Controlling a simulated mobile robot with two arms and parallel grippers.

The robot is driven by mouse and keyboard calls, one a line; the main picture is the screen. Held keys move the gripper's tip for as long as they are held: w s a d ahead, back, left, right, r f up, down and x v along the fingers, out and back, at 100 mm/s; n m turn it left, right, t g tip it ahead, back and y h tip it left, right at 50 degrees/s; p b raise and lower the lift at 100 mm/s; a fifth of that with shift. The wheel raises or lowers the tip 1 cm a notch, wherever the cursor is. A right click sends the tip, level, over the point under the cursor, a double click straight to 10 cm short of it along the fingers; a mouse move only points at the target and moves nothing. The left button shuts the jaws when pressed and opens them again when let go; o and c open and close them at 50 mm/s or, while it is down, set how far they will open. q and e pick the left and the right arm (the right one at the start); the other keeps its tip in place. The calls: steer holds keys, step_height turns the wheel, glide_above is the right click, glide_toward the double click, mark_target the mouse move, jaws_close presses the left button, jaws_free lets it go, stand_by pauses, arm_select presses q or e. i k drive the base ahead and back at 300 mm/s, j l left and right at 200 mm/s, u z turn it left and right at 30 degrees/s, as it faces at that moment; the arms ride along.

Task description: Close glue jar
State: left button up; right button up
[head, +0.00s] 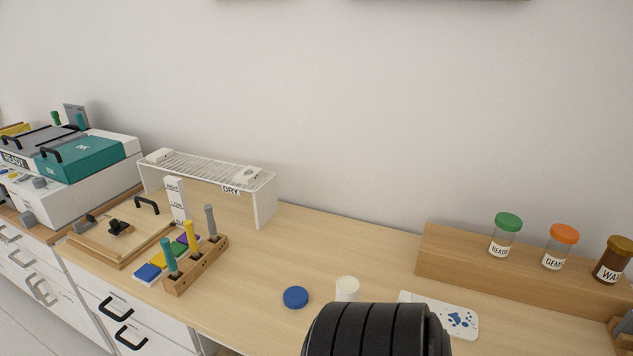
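A small white open-topped jar (347,287), likely the glue jar, stands on the desk near its front. Its lower part is hidden behind a black ribbed part of my own body. A round blue lid (295,297) lies flat on the desk just left of the jar, apart from it. No lid sits on the jar. Neither my left nor my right gripper shows in the head view.
A wooden block with colored-handled tools (196,266) and a white drying rack (265,200) stand to the left. A white card with blue paw marks (462,322) lies right of the jar. A wooden riser (450,257) holds lidded jars. Bare desk lies behind the lid.

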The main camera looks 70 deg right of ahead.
mark_target(347, 287)
steer(key=i+z, duration=0.1)
steer(key=z, duration=0.35)
steer(key=j+z, duration=0.1)
steer(key=z, duration=0.35)
steer(key=i+j+z, duration=0.1)
steer(key=z, duration=0.35)
